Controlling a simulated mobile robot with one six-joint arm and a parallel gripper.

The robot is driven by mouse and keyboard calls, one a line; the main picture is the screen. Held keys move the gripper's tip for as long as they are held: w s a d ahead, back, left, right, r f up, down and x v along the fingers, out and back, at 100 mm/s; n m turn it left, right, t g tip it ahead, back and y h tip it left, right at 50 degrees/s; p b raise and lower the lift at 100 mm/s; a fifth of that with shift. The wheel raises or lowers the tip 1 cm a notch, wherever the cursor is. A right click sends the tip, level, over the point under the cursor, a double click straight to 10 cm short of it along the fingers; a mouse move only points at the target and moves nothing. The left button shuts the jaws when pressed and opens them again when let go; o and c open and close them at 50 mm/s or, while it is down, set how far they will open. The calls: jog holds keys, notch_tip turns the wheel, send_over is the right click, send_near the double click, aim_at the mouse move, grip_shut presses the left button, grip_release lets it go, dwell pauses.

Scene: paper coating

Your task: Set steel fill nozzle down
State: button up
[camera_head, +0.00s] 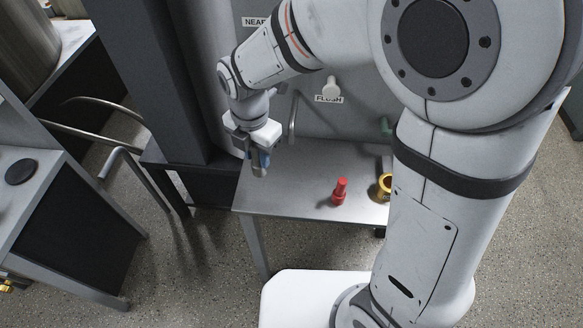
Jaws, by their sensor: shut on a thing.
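My gripper (258,163) points down above the left end of the steel table (285,203). It is shut on a small grey thing, probably the steel fill nozzle; the fingers hide most of it, and its shape is not clear. I cannot tell whether it touches the tabletop. No other steel nozzle shows on the visible part of the table.
A red nozzle-like piece (340,191) stands on the table, with a yellow ring-shaped piece (384,187) to its right, partly behind my arm. The front left tabletop is clear.

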notch_tip(320, 180, down, 10)
jog(key=shift+r, duration=0.2)
jog(key=shift+f, duration=0.1)
jog(key=o, duration=1)
